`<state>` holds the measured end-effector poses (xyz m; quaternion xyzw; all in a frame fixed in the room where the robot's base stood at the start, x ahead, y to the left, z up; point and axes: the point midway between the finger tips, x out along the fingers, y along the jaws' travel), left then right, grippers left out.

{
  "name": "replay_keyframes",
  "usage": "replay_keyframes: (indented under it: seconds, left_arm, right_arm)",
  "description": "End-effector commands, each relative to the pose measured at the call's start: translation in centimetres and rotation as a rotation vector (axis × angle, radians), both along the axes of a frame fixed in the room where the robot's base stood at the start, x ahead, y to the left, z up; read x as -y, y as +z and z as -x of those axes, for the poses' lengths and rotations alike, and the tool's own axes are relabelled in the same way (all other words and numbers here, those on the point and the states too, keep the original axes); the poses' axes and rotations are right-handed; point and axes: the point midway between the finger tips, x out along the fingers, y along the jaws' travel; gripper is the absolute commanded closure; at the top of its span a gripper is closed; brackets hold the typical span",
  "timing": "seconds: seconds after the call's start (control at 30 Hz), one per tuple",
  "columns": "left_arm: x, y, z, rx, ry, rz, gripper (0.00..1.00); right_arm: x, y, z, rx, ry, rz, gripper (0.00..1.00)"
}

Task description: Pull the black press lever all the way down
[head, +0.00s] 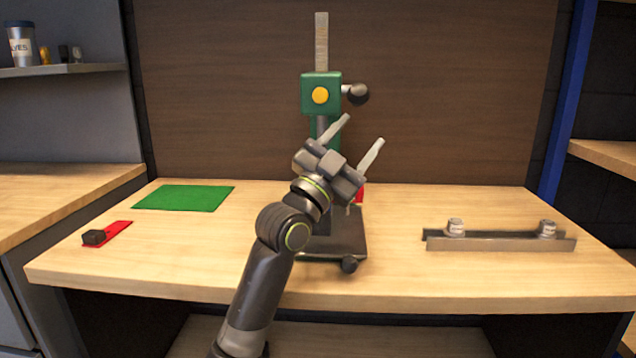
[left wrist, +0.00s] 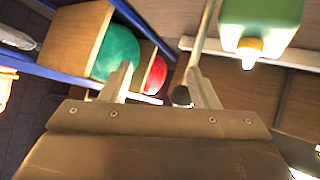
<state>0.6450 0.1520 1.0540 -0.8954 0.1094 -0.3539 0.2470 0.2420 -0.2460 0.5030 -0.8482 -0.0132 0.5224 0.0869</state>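The green press (head: 311,94) stands upright on a dark base (head: 335,244) at the middle of the table, with a toothed metal bar rising from its top. Its lever, a short pale rod ending in a black knob (head: 357,94), sticks out to the right of the green head. My left gripper (head: 364,129) is open, just below the knob, and hides part of the press column. In the left wrist view the black knob (left wrist: 181,96) appears between my fingers, close to the right one; I cannot tell whether they touch. My right gripper is not in view.
A green mat (head: 185,197) and a red strip with a black block (head: 95,238) lie at left. A metal rail (head: 500,244) with two small capped cylinders (head: 455,228) is at right. A wood panel stands behind. The front right of the table is clear.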

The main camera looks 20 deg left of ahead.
Motion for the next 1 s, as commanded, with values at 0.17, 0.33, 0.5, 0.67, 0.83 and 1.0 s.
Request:
replay_keyframes:
  seconds: [0.17,0.33,0.5,0.67,0.83,1.0]
  left_arm:
    - [-1.5,-2.3,3.0,0.001,0.002,-0.002,0.45]
    - [-2.9,-4.4,5.7,0.004,0.002,-0.002,0.45]
    - [-4.1,-6.4,8.2,0.004,0.001,-0.001,0.45]
    - [-5.0,-7.7,10.0,0.006,0.0,0.0,0.45]
    - [-5.4,-8.4,11.0,0.007,-0.001,0.0,0.45]
    - [-5.5,-8.5,11.3,0.009,-0.002,0.002,0.45]
  right_arm:
    - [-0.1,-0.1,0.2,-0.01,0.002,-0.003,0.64]
    - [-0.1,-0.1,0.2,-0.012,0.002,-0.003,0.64]
    - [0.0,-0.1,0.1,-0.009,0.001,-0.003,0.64]
    - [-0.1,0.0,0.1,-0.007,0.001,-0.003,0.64]
    - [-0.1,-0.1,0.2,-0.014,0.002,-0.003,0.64]
    - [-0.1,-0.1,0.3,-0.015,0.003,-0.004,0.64]
